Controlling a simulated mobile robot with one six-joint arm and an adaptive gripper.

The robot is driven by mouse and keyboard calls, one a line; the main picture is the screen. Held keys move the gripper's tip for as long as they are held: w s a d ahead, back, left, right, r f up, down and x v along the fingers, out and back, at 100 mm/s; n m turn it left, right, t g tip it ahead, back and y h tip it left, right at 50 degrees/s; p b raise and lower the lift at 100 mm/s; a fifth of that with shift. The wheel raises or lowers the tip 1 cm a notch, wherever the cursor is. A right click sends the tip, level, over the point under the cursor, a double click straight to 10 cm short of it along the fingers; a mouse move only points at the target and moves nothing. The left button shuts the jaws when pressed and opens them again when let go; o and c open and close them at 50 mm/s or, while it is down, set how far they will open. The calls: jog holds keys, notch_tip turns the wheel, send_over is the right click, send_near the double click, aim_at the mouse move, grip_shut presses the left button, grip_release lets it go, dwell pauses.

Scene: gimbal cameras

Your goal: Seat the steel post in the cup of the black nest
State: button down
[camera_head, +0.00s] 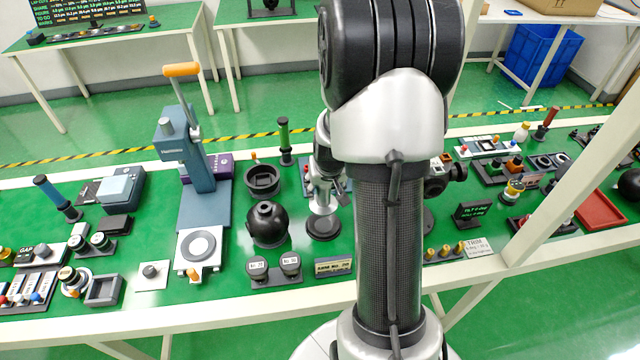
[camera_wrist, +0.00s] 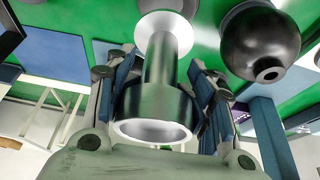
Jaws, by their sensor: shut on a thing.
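The steel post (camera_wrist: 160,60) is a shiny metal cylinder with a pale flange at its far end and a wider hollow collar near the wrist. My gripper (camera_wrist: 165,95) is shut on it, one finger on each side. In the head view my gripper (camera_head: 323,165) holds the post (camera_head: 323,198) upright, flange down, just over a dark round disc (camera_head: 323,229). I cannot tell if they touch. An open-topped black block with a recess (camera_head: 262,181), which looks like the black nest, stands left of the post; its cup bottom is hidden.
A black ball with a top hole (camera_head: 267,225) stands left of the post, also close by in the wrist view (camera_wrist: 262,45). A blue press with an orange handle (camera_head: 185,150) rises farther left. Two small labelled pots (camera_head: 274,270) are in front. My arm hides the bench's middle.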

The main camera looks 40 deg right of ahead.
aim_at(325, 206)
dwell(0.3)
jog(key=shift+f+b, duration=2.65)
jog(key=shift+f, duration=0.2)
jog(key=shift+f+b, duration=1.2)
jog(key=c, duration=1.1)
grip_release()
jog(key=o, duration=0.6)
jog(key=shift+s, duration=0.1)
jog(key=shift+a, duration=0.1)
jog(key=v, duration=1.2)
